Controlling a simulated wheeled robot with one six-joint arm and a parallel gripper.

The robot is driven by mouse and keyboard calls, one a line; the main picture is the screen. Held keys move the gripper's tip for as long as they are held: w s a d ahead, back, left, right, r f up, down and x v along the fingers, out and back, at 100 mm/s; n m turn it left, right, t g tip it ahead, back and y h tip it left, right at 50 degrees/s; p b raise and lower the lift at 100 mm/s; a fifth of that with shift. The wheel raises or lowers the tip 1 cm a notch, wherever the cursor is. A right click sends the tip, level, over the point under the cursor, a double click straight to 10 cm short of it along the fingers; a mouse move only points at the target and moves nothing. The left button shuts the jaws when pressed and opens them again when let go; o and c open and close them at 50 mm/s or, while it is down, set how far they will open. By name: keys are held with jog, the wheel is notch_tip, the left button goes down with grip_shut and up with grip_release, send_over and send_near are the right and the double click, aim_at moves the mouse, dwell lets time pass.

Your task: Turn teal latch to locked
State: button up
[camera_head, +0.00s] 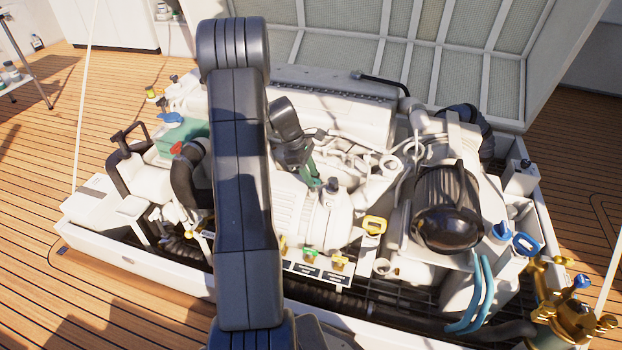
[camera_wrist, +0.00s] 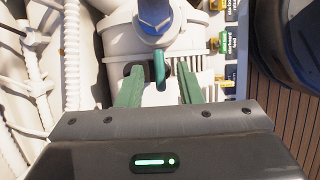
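The teal latch (camera_wrist: 159,68) is a short narrow bar on the pale engine housing, just below a blue bolt-like knob (camera_wrist: 153,15) in the wrist view. My gripper (camera_wrist: 159,80) has two green fingers. They are spread apart, one on each side of the latch, with visible gaps between them and the bar. Whether the fingertips reach past the latch in depth is unclear. In the head view my gripper (camera_head: 314,177) is over the middle of the engine. The latch cannot be made out clearly there.
The pale engine (camera_head: 300,215) fills the hatch, with the raised lid (camera_head: 490,75) behind it. Small tagged yellow and green handles (camera_head: 310,256) line its front side. A yellow handle (camera_head: 374,225) stands right of my gripper. White hoses (camera_wrist: 35,85) run at the wrist view's left.

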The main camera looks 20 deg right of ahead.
jog(key=shift+d+f, duration=0.15)
jog(key=shift+f, duration=0.25)
jog(key=shift+c, duration=0.4)
grip_shut()
